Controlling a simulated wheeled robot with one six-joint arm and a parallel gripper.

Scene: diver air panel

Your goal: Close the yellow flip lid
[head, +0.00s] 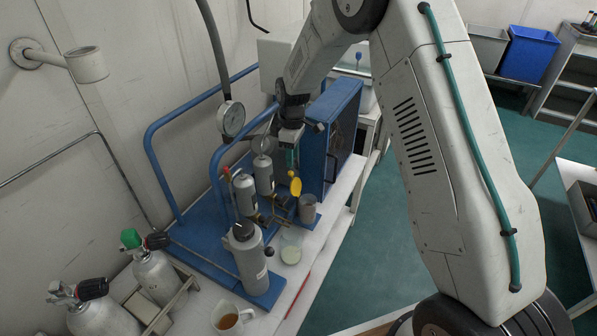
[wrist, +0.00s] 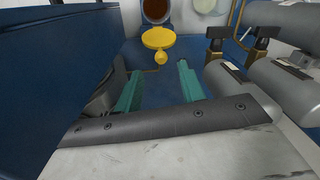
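The yellow flip lid (head: 295,187) stands raised beside the mouth of a small grey cup (head: 307,210), so the lid is open. In the wrist view the yellow lid (wrist: 158,38) lies just beyond my fingertips, and the cup's round brown opening (wrist: 156,9) is behind it, partly cut off by the frame's top. My gripper (head: 291,158) is above the lid in the head view. Its two teal fingers (wrist: 160,75) are spread apart with nothing between them, and I see no contact with the lid.
Grey cylinders (head: 264,175) on the blue stand are close on the left of my gripper. A blue cabinet (head: 328,135) is close on its right. A larger grey canister (head: 246,255), a glass jar (head: 291,247) and a cup of brown liquid (head: 229,318) stand nearer on the bench.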

